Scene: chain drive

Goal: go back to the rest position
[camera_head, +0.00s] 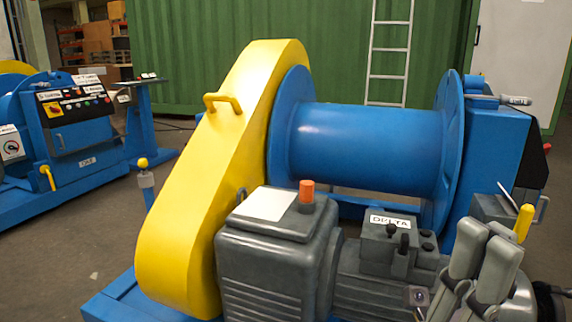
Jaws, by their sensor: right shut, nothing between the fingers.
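My right gripper (485,254) is at the lower right, in front of the blue winch. Its two grey fingers point up and are shut with nothing between them. It appears beside the grey motor unit (270,262) and the small box labelled DELTA (391,249); whether it touches anything there cannot be told. My left gripper is not in view. The yellow chain guard (190,205) stands closed-looking at the left of the winch, with a yellow handle on its face. The chain itself is hidden.
The blue drum (365,150) fills the middle. An orange cap (307,192) stands on the motor unit. A yellow-handled lever (523,222) is near my right gripper. A blue control cabinet (80,125) stands at left. Clear floor (85,235) lies at lower left.

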